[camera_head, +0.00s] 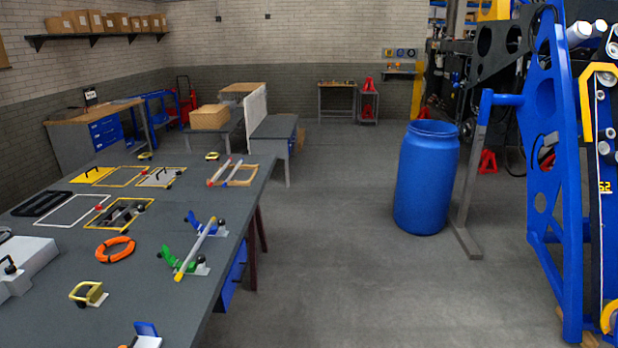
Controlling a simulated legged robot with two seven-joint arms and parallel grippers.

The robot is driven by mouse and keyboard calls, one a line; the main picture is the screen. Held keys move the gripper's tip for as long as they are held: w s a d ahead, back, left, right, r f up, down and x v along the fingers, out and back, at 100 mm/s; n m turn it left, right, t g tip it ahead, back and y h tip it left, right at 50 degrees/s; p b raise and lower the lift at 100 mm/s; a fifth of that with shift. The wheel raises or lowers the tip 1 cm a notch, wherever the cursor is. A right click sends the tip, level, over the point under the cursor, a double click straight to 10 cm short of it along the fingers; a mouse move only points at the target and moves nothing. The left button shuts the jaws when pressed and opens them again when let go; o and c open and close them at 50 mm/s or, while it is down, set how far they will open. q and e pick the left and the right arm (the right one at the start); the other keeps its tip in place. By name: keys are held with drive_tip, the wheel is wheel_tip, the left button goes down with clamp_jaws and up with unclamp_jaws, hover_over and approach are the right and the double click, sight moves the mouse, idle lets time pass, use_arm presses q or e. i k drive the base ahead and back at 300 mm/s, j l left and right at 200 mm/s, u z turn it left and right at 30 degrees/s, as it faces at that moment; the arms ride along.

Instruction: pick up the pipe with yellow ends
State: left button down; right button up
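A light grey pipe with a yellow near end (196,249) lies slanted across a blue holder (195,222) and a green holder (177,262) near the right edge of the workbench. Its far end is small and its color is hard to tell. Another thin pipe (219,173), with reddish ends, lies farther back beside a wooden frame (241,175). Neither of my grippers shows in the head view.
The grey workbench (140,290) also carries an orange ring (115,249), colored frames and panels, and a yellow-handled block (90,294). A blue barrel (427,178) and a blue chassis frame (545,130) stand right. The floor between is clear.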

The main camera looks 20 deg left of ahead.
sight(184, 267)
drive_tip(key=i+j+u, duration=0.25)
drive_tip(key=u, duration=0.15)
drive_tip(key=i+j+u, duration=0.15)
drive_tip(key=i+u, duration=0.15)
drive_tip(key=u, duration=0.15)
drive_tip(key=i+u, duration=0.65)
drive_tip(key=u, duration=0.15)
drive_tip(key=i+l+u, duration=0.1)
drive_tip(key=l, duration=0.25)
drive_tip(key=i+l+u, duration=0.1)
drive_tip(key=i+l, duration=0.15)
drive_tip(key=l, duration=0.15)
drive_tip(key=i+l+u, duration=0.1)
drive_tip(key=l, duration=0.3)
drive_tip(key=i+l, duration=0.25)
drive_tip(key=l, duration=0.15)
drive_tip(key=i+l+u, duration=0.15)
drive_tip(key=l, duration=0.25)
